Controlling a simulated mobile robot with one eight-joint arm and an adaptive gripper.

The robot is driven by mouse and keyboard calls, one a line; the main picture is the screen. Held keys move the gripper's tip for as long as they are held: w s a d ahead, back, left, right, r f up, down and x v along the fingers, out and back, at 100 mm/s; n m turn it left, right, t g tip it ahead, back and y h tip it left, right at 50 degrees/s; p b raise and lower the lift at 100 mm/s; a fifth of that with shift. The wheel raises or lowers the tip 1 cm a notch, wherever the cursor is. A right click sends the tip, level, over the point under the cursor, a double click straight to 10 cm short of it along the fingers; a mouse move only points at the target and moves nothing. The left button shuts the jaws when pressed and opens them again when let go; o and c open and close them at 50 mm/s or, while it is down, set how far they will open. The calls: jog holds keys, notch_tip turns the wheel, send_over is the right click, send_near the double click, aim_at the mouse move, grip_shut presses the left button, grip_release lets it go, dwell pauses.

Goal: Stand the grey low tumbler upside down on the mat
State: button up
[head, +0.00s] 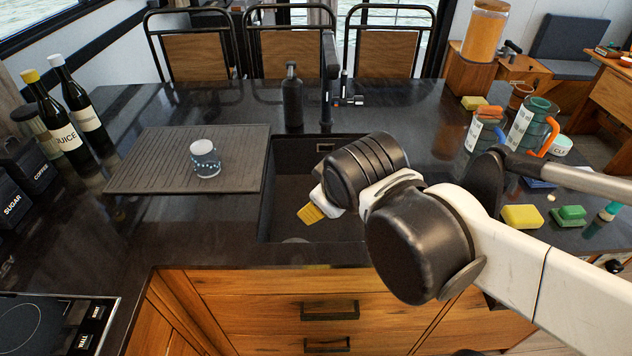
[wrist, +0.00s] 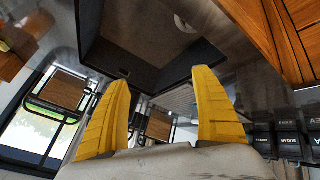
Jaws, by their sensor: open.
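A low grey-blue tumbler (head: 206,161) with a pale dotted pattern and a whitish top stands on the grooved dark mat (head: 140,178), right of its middle. It is upright on its axis; I cannot tell whether its mouth or its base faces up. My gripper (head: 311,214) is over the sink, to the right of the mat and apart from the tumbler. In the wrist view its two yellow fingers (wrist: 160,78) are spread with nothing between them. I cannot make out the tumbler in the wrist view.
The sink (head: 285,190) adjoins the mat's right side, with a dark soap bottle (head: 292,97) and tap (head: 327,85) behind. Two bottles (head: 82,107) stand left of the mat. Jugs (head: 528,125) and sponges (head: 522,217) are at the right. Much of the mat is clear.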

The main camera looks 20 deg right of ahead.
jog(key=shift+s+f+m+g+y, duration=0.1)
jog(key=shift+s+f+m+y, duration=0.05)
jog(key=shift+s+m, duration=0.7)
jog(key=shift+s+f+m+g+y, duration=0.1)
jog(key=shift+s+m+y, duration=0.1)
jog(key=shift+s+m, duration=0.7)
jog(key=shift+s+f+m+g+y, duration=0.1)
jog(key=shift+s+f+m+y, duration=0.05)
jog(key=shift+s+m, duration=0.7)
